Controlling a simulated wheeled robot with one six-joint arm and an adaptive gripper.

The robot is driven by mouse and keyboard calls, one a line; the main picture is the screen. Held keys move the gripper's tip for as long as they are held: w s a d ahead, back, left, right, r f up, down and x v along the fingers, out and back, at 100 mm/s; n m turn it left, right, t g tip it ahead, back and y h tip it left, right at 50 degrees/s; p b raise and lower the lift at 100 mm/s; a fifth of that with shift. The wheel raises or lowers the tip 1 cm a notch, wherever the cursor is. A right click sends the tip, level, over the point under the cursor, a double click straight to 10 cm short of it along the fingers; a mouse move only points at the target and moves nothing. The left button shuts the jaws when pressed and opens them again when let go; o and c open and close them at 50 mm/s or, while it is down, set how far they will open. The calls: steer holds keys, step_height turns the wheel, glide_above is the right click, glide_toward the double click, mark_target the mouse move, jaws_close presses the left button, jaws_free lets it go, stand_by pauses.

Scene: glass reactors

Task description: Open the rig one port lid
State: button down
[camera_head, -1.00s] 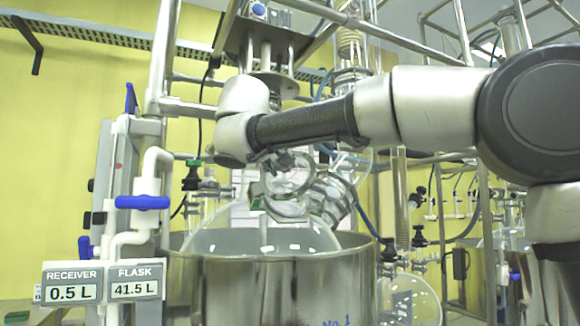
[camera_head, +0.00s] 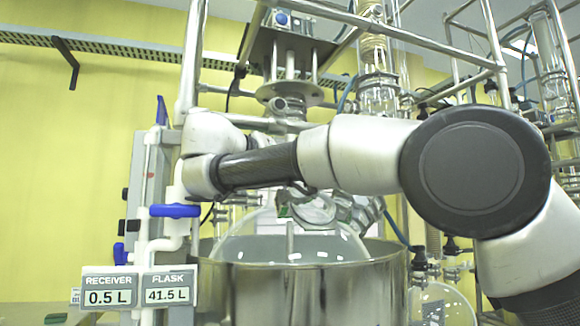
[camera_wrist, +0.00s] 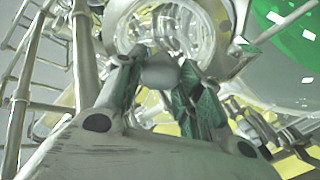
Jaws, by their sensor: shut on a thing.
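My gripper (camera_wrist: 158,78) is in the wrist view, its two green-padded fingers closed on a small grey rounded piece, which I take to be the port lid (camera_wrist: 161,71). Clear glass rings (camera_wrist: 170,28) lie just beyond the fingertips. In the head view the rig one glass flask (camera_head: 262,238) sits in a steel bath (camera_head: 300,290). Metal fittings (camera_head: 345,212) crowd the flask's top. My arm crosses in front of the rig there, and I cannot make out the gripper or whether the lid is off its port.
Steel frame posts (camera_head: 190,70) and a blue-handled valve (camera_head: 175,211) stand left of the flask. The receiver sign (camera_head: 108,287) reads 0.5 L and the flask sign (camera_head: 168,286) 41.5 L. More glassware and frame bars stand close at right.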

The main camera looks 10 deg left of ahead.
steer(key=c, duration=1)
jaws_free()
steer(key=v, duration=1.2)
steer(key=shift+a, duration=0.1)
